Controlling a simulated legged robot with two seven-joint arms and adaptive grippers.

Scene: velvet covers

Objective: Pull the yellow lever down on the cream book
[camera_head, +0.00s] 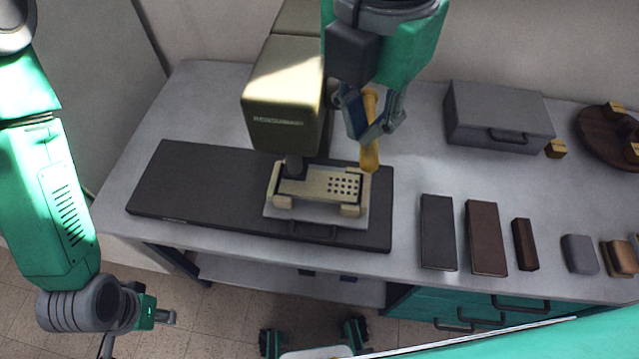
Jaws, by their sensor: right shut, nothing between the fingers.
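A press (284,100) with an olive-beige head stands over a dark base plate (190,190). The yellow lever (371,155) hangs upright at the press's right side. The cream book (316,214) is a pale flat slab on the plate, mostly covered by a cream perforated frame (318,187) under the press head. My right gripper (372,132) is shut at the lever, its fingers overlapping the lever's middle in view; nothing is gripped. Whether they touch it is unclear. My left gripper (138,332) is open and empty, low at the left, off the table's front edge.
Dark and brown slabs (437,232) (486,237) lie right of the press, with smaller blocks (524,244) (579,254) beyond. A grey case (499,117) and a round wooden stand (605,138) are at the back right. The left end of the table (190,95) is clear.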

